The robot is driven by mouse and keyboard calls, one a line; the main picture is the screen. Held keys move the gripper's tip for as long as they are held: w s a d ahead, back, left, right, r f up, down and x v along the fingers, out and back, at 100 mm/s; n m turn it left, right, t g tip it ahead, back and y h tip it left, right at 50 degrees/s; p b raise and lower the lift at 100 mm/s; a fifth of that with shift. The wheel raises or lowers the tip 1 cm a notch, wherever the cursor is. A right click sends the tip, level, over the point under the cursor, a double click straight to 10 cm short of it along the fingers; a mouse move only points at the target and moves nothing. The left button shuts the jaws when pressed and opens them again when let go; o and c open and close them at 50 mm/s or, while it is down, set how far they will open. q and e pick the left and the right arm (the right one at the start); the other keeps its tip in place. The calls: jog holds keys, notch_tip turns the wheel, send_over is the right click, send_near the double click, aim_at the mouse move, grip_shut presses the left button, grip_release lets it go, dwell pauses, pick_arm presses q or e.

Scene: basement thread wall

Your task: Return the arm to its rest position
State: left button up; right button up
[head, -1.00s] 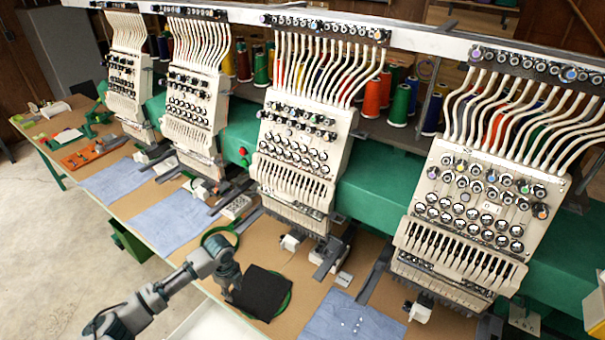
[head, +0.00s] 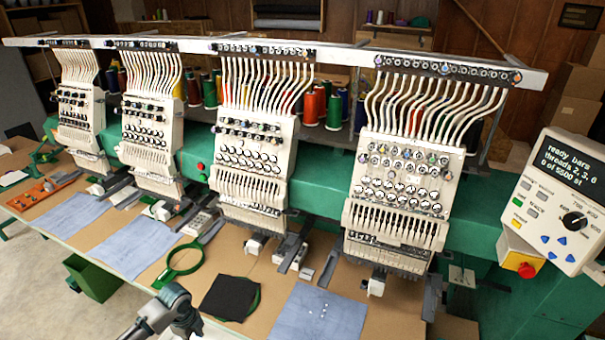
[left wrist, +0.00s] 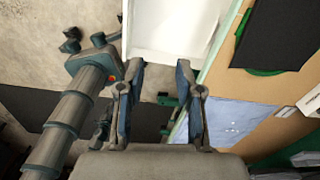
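My left arm (head: 168,312) comes in at the bottom of the head view, near the table's front edge. Its gripper is cut off below the frame there. In the left wrist view my left gripper (left wrist: 160,85) has its two fingers apart with nothing between them. It points over a white tray-like surface (left wrist: 165,30) and the floor. The black fabric piece (head: 229,297) lies on a green hoop on the table, apart from the gripper. My right gripper is in neither view.
The embroidery machine's several heads (head: 395,195) stand behind the brown table (head: 285,275). Blue cloths (head: 318,313), an empty green hoop (head: 180,264) and an orange tray (head: 42,193) lie on it. A control panel (head: 560,200) is at the right. A green bin (head: 92,280) hangs below the front edge.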

pick_arm(q)
jog(key=s+d+f+n, duration=0.1)
jog(key=s+d+f, duration=0.35)
jog(key=d, duration=0.45)
jog(key=s+d+f+n+t+h, duration=0.1)
jog(key=s+d+f+n+t, duration=0.1)
jog(key=s+d+n, duration=0.35)
jog(key=s+d+f+n+t+h, duration=0.1)
jog(key=s+d+f+n, duration=0.15)
jog(key=s+n, duration=0.45)
jog(key=s+a+r+n+y, duration=0.2)
jog(key=s+a+n, duration=0.3)
jog(key=s, duration=0.4)
notch_tip(320, 180, down, 29)
jog(key=s+b, duration=0.2)
jog(key=s+a+f+g, duration=0.1)
jog(key=s+f, duration=0.7)
jog(key=s+a+f+g, duration=0.1)
jog(key=s+a+f, duration=0.1)
jog(key=s+f, duration=0.6)
jog(key=shift+s+a+b, duration=0.3)
jog(key=shift+s+b, duration=0.05)
jog(key=shift+s, duration=0.3)
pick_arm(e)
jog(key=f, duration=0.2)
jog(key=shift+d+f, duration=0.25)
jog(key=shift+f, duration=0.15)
